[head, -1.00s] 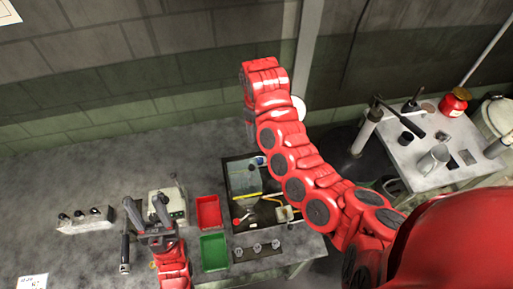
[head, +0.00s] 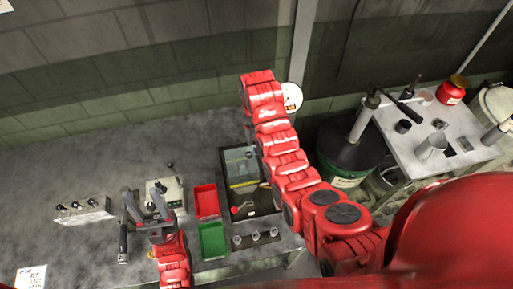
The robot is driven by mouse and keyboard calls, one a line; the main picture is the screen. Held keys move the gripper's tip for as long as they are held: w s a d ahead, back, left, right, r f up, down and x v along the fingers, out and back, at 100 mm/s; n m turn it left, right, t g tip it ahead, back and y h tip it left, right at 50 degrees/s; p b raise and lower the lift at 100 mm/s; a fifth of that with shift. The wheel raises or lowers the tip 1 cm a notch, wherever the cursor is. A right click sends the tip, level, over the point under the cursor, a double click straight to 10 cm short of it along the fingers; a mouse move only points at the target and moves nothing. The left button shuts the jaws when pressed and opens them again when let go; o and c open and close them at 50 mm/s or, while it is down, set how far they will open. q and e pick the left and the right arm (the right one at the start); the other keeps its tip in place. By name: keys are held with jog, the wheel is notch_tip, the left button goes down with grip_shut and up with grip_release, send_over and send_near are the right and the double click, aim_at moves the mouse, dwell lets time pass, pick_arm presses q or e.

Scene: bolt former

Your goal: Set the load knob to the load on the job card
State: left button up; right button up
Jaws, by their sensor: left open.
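A white printed card (head: 31,278), perhaps the job card, lies at the lower left; its print is too small to read. A grey box with several dark knobs (head: 83,211) stands at the left of the bench. A pale box with a lever (head: 168,193) stands behind my left gripper, partly hidden by it. I cannot tell which knob is the load knob. My left gripper (head: 143,200) is open and empty, in front of the pale box and right of the knob box. My right arm reaches up the middle; its gripper does not show.
A red tray (head: 205,200) and a green tray (head: 212,241) lie right of the left gripper. A clear-covered machine (head: 240,164) stands beyond them. A dark-handled tool (head: 123,242) lies near the left gripper. A side table (head: 467,142) holds a red jar (head: 451,92). The left bench is mostly clear.

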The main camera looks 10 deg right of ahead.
aim_at(256, 149)
notch_tip(256, 149, down, 4)
jog(key=b, duration=0.3)
jog(key=shift+r, duration=0.2)
jog(key=shift+d+f, duration=0.1)
jog(key=shift+f, duration=0.25)
notch_tip(256, 149, down, 4)
jog(key=shift+w+r+p, duration=0.1)
jog(key=shift+r+p, duration=0.15)
jog(key=shift+p, duration=0.6)
jog(key=shift+f, duration=0.6)
jog(key=shift+c, duration=0.3)
grip_shut()
